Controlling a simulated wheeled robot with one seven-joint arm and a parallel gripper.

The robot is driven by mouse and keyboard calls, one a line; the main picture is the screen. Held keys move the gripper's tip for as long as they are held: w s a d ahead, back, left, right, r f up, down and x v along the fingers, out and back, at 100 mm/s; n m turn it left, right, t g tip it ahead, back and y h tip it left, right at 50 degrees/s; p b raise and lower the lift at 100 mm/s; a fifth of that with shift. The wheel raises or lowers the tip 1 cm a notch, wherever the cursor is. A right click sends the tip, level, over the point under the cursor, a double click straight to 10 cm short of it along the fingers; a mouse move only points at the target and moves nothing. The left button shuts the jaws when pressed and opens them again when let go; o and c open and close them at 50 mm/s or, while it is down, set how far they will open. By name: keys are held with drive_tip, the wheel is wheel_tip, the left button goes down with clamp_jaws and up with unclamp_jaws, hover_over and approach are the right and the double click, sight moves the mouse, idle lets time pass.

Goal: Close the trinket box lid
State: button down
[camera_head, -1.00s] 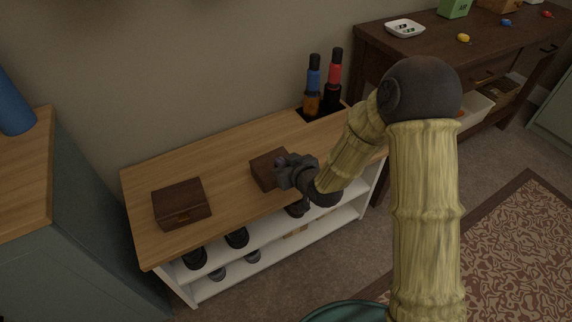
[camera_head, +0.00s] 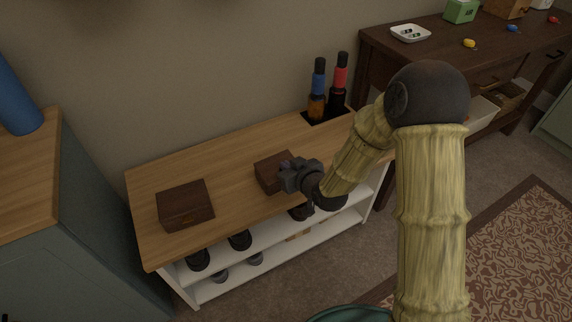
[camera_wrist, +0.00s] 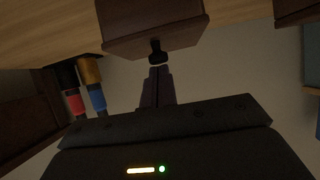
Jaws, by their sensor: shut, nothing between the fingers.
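Two dark brown wooden boxes sit on the wooden bench top (camera_head: 232,197). One box (camera_head: 272,168) is right at my gripper (camera_head: 287,173); the other box (camera_head: 186,207) stands to its left with its lid down. The lid of the box at my gripper also looks down, though my gripper covers part of its right side. In the wrist view this box (camera_wrist: 150,22) fills the top middle. My gripper (camera_wrist: 157,62) is shut and empty, its tips close to the box's face; I cannot tell whether they touch.
Shoes sit on the white shelves (camera_head: 318,232) below. A blue cylinder (camera_head: 18,103) stands on the left cabinet. A dark table (camera_head: 400,58) is at the right. The bench's middle is clear.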

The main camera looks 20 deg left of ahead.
drive_tip(key=shift+s+d+f, duration=0.15)
drive_tip(key=shift+d+f, duration=0.25)
drive_tip(key=shift+f, duration=0.05)
wheel_tip(320, 180, up, 5)
drive_tip(key=p, duration=0.4)
drive_tip(key=s+d+f+p, duration=0.1)
drive_tip(key=s+d+f, duration=0.3)
drive_tip(key=s+d, duration=0.2)
drive_tip(key=shift+s+d+p, duration=0.15)
drive_tip(key=shift+d+p, duration=0.05)
drive_tip(key=shift+p, duration=0.2)
drive_tip(key=shift+f, duration=0.1)
